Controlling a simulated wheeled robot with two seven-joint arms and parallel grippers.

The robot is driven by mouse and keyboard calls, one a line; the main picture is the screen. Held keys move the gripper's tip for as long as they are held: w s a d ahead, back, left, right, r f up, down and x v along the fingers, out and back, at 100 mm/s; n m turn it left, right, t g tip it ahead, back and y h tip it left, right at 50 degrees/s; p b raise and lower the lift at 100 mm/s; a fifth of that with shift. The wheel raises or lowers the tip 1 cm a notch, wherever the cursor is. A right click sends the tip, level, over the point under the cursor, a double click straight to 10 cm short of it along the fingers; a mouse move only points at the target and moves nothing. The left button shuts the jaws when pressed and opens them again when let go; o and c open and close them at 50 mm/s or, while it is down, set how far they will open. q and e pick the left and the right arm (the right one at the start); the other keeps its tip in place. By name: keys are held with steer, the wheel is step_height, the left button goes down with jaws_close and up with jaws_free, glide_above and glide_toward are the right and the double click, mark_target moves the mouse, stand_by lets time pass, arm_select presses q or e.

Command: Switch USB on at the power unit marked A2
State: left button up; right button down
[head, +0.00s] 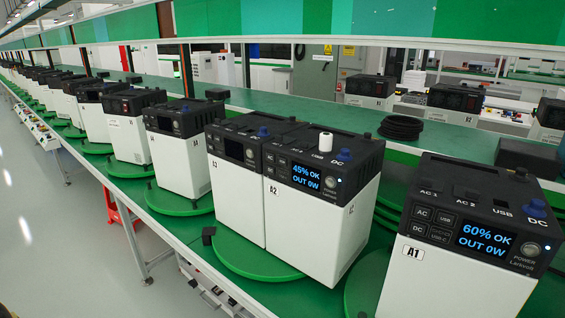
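The power unit marked A2 (300,232) stands on a green turntable in the middle of the head view. It has a white body and a black top. Its lit screen (306,177) reads 45% OK, OUT 0W. Small dark buttons (276,164) sit left of the screen, too small to read surely. A white cylinder (325,142) stands on its top by the USB lettering, and a blue knob (343,156) is near the DC lettering. The USB state cannot be told. Neither gripper is in view.
Unit A1 (450,278) stands at the right front, its screen reading 60% OK, OUT 0W. Another unit (232,200) stands close beside A2 on the left. More units line the green table leftward. A coiled black cable (401,127) lies on the bench behind.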

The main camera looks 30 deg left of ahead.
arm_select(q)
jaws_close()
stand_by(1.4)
